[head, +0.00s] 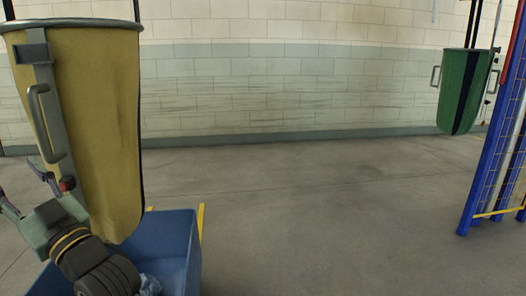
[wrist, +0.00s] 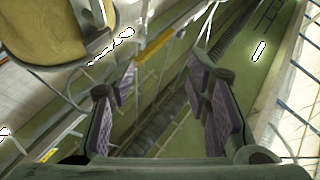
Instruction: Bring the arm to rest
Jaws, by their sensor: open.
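My arm (head: 90,262) reaches in from the lower left of the head view, in front of the yellow sling bag (head: 95,120). My gripper (head: 20,182) is at the left edge, beside the bag's lower part and below its grey side handle (head: 46,122). In the wrist view my gripper (wrist: 163,85) shows two spread fingers with purple-grey pads and nothing between them. The yellow bag (wrist: 62,32) is at the upper left there, apart from the fingers.
A blue bin (head: 180,250) stands under the yellow bag, with something crumpled and pale in it. A green bag (head: 460,90) hangs at the far right, near a blue fence post (head: 493,140). The concrete floor (head: 330,215) in the middle is clear, up to a block wall (head: 280,90).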

